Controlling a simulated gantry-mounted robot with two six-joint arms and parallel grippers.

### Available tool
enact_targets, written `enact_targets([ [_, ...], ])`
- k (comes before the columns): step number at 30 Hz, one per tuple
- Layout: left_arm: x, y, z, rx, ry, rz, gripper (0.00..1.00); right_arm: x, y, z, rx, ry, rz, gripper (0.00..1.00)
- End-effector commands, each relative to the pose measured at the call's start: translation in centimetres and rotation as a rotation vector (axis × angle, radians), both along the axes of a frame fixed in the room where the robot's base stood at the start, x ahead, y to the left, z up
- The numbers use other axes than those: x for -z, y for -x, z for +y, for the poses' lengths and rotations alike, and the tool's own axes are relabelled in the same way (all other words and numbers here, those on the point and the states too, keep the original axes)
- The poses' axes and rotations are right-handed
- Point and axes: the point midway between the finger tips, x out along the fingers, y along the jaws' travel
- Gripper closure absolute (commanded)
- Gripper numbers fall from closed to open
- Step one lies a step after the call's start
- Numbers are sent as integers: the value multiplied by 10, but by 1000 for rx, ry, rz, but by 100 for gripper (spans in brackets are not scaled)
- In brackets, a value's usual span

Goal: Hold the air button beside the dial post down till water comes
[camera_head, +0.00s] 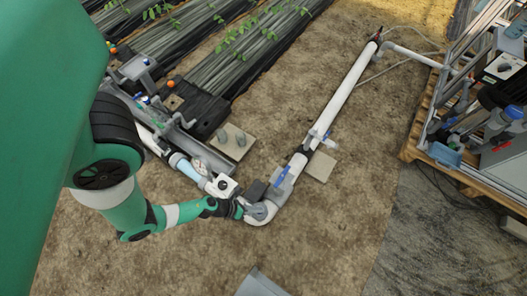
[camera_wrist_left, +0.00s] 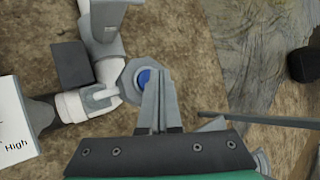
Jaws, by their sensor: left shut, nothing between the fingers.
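The air button (camera_wrist_left: 144,77) is a blue disc in a grey hexagonal housing on the pipework. In the left wrist view, the shut, empty fingers of my left gripper (camera_wrist_left: 158,74) overlap the button's right edge. I cannot tell whether they touch it or whether it is pressed in. In the head view, my left gripper (camera_head: 250,207) is at the pipe elbow, and its tips hide the button. A white box with "High" printed on it (camera_wrist_left: 14,125), likely the dial, stands left of the button. My right gripper is out of view. No water shows.
A white pipe (camera_head: 345,90) with blue-handled valves (camera_head: 281,176) runs up and right from the elbow. A dark block (camera_wrist_left: 72,62) sits close by the button. A framed skid on a pallet (camera_head: 415,140) stands at right. Bare soil (camera_head: 310,235) lies in front.

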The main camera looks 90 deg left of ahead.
Motion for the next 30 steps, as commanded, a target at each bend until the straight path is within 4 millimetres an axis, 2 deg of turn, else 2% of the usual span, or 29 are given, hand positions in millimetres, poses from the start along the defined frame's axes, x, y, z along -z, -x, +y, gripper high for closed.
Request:
enact_targets([
  [30,12,0,0,1,1,0,100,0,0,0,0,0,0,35],
])
